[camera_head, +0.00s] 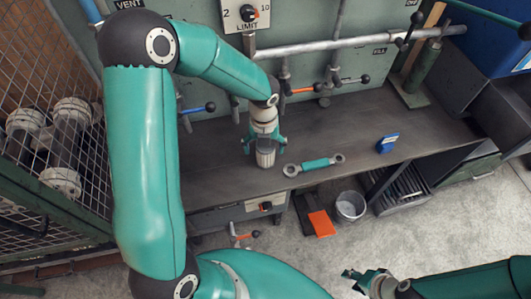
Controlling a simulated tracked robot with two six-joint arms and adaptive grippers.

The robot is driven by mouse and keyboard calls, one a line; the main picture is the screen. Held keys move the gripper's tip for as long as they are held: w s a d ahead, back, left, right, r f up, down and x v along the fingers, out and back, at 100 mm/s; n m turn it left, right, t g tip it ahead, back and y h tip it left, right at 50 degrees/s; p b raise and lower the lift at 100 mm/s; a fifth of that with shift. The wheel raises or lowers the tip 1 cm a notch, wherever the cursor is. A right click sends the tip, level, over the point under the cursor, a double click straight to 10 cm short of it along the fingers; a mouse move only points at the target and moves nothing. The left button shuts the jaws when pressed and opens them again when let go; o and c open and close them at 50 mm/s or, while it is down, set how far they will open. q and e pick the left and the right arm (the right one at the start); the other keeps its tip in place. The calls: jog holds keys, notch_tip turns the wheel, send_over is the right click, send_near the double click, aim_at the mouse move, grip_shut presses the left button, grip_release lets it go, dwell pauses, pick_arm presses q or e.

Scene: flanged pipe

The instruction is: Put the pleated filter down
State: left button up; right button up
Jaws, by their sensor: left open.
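The pleated filter (265,156) is a small light cylinder with a dark top, upright at the front part of the dark workbench (215,170). My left gripper (264,143) points down over it, its teal fingers open on either side of its top. Whether the fingers touch the filter is too small to tell. The filter's base appears to be at the bench surface. My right gripper (356,279) is low at the bottom right, over the floor and away from the bench; its finger opening is not clear.
A teal double-ended link (318,163) lies right of the filter, and a blue box (387,143) stands farther right. Pipes and levers (330,46) run behind the bench. A bucket (350,205) and an orange item (321,223) are below its front edge. A mesh cage (45,110) is at left.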

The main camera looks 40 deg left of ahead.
pick_arm(q)
notch_tip(320, 180, down, 4)
jog(key=shift+w+d+f+b, duration=0.1)
jog(key=shift+w+d+b, duration=0.05)
jog(key=shift+b, duration=0.15)
jog(key=c, duration=1.3)
jog(key=shift+o, duration=0.2)
jog(key=shift+r, duration=0.2)
